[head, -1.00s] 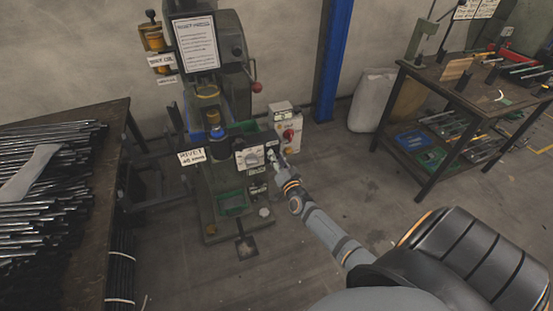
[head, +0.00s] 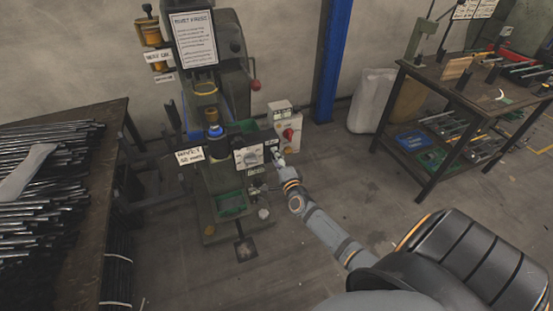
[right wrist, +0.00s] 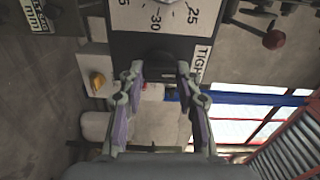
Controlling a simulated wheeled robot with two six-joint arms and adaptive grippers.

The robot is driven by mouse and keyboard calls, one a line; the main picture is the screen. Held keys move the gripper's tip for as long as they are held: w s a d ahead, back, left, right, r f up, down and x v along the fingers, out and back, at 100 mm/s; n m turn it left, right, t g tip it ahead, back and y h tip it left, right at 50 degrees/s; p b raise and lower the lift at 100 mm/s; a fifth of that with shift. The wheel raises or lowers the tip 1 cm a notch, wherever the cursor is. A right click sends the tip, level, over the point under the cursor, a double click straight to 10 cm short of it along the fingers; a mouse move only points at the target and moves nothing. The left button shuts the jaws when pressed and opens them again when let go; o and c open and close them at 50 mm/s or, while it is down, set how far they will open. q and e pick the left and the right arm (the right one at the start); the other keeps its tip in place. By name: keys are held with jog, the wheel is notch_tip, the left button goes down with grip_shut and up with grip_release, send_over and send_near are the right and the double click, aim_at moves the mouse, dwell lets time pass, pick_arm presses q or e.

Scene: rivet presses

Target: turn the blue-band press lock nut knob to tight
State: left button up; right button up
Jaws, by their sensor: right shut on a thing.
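The rivet press (head: 209,102) stands against the wall, with a blue band (head: 215,131) on its column. A white dial plate (head: 249,157) is on its front; its numbers, such as 25 and 30, show on the dial (right wrist: 157,14) in the right wrist view. My right gripper (head: 279,160) is at the press front, just right of the dial. In the right wrist view, my right gripper (right wrist: 162,72) is shut on a dark knob (right wrist: 160,60), one finger on each side. A partly hidden TIGHT label (right wrist: 201,64) is right of the knob. My left gripper is out of view.
A control box with a red knob (head: 289,134) stands just right of the press. A bench with rods (head: 45,170) is at left. A tool table (head: 455,90) is at right, near a blue post (head: 333,60). The floor between is mostly clear.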

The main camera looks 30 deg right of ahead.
jog(key=shift+m, duration=0.5)
jog(key=o, duration=1.2)
jog(key=shift+c, duration=0.2)
jog(key=v, duration=1.2)
